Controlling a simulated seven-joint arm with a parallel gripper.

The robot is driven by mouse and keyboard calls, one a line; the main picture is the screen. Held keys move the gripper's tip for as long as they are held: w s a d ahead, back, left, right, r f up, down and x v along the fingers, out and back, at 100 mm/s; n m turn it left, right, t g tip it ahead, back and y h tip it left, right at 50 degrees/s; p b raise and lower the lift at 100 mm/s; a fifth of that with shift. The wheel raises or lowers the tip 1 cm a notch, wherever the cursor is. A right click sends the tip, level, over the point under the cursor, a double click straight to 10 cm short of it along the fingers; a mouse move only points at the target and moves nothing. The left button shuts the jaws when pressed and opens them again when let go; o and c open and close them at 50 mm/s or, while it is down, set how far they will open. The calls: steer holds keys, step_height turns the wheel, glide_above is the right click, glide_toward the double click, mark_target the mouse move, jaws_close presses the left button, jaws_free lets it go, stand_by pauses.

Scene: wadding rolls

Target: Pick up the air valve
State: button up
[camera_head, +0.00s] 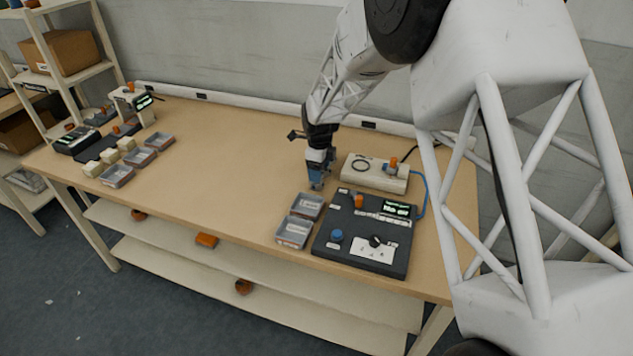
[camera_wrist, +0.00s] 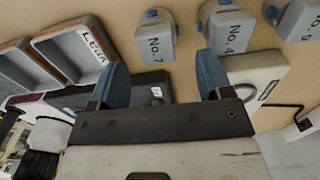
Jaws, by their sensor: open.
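My gripper (camera_head: 317,184) hangs over the right part of the table, beside a cream box and close to two grey trays. In the wrist view my gripper (camera_wrist: 162,85) has its two blue fingers wide apart, with nothing between them. Beyond the fingers are grey-white blocks with blue round ends: one marked No. 7 (camera_wrist: 156,40), one marked No. 4 (camera_wrist: 231,32), and a third (camera_wrist: 299,20) cut by the frame edge. No part is labelled as an air valve, and I cannot tell which thing it is. The labelled blocks are not clear in the head view.
A dark console (camera_head: 365,240) with a blue knob stands front right of my gripper. The cream box (camera_head: 375,173) has an orange knob. Two grey trays (camera_head: 293,232) lie left of the console. Cream blocks (camera_head: 109,156) and more trays stand far left. The table's middle is clear.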

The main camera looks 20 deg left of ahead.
steer(key=shift+s+f, duration=0.1)
steer(key=shift+f, duration=2.45)
steer(key=c, duration=1)
steer(key=shift+r, duration=0.2)
steer(key=shift+r, duration=0.55)
step_height(320, 180, up, 2)
steer(key=shift+r, duration=0.1)
steer(key=s+d, duration=0.2)
steer(key=s, duration=0.2)
steer(key=s+d+r, duration=0.1)
steer(key=s+d, duration=0.2)
steer(key=s, duration=0.2)
steer(key=s+d, duration=0.3)
steer(key=s, duration=0.1)
steer(key=shift+s+d+r, duration=0.15)
steer(key=shift+s+d, duration=0.1)
steer(key=shift+s, duration=0.05)
